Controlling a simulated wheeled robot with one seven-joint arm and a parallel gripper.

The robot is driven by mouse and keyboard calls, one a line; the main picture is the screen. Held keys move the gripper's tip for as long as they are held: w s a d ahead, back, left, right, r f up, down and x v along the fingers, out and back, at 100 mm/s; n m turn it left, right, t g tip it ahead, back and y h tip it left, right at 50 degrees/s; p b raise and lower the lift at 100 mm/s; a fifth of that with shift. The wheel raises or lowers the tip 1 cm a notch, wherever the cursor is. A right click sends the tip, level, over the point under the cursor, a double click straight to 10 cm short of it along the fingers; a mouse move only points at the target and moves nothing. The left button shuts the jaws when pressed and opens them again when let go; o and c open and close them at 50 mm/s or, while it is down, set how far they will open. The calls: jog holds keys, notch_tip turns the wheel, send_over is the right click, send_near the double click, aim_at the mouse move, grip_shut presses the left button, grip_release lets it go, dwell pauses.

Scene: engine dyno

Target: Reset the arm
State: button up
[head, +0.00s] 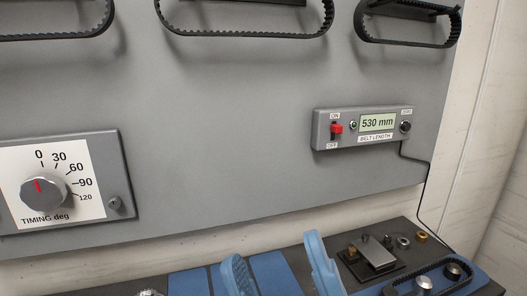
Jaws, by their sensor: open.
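My gripper (280,268) shows at the bottom edge of the head view, with two blue fingers standing apart. The gap between them is empty, and a blue strip of the bench shows behind it. The rest of my arm is below the picture and hidden. The fingers are below the grey panel (230,130) and left of the bench parts.
The panel holds a timing dial (44,192) with its red mark near 0, a belt length box (362,127) reading 530 mm, and several hanging toothed belts (245,33). The bench has a metal block (377,254) and a belt on pulleys (440,277) at right.

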jog(key=s+d+f+m+g+h, duration=0.1)
jog(key=s+d+f+m+h, duration=0.35)
jog(key=f+m+h, duration=0.3)
jog(key=s+d+f+m+h, duration=0.4)
jog(key=d+f+m+h, duration=0.2)
jog(key=f+m+h, duration=0.15)
jog(key=s+d+f+g+h, duration=0.1)
jog(key=s+d+f+g, duration=0.2)
jog(key=s+d, duration=0.2)
jog(key=s+d+f+m+g+h, duration=0.1)
jog(key=s+d+f+g, duration=0.3)
jog(key=s, duration=0.5)
jog(key=shift+s+d+f, duration=0.2)
jog(key=shift+d+f, duration=0.1)
jog(key=shift+d, duration=0.05)
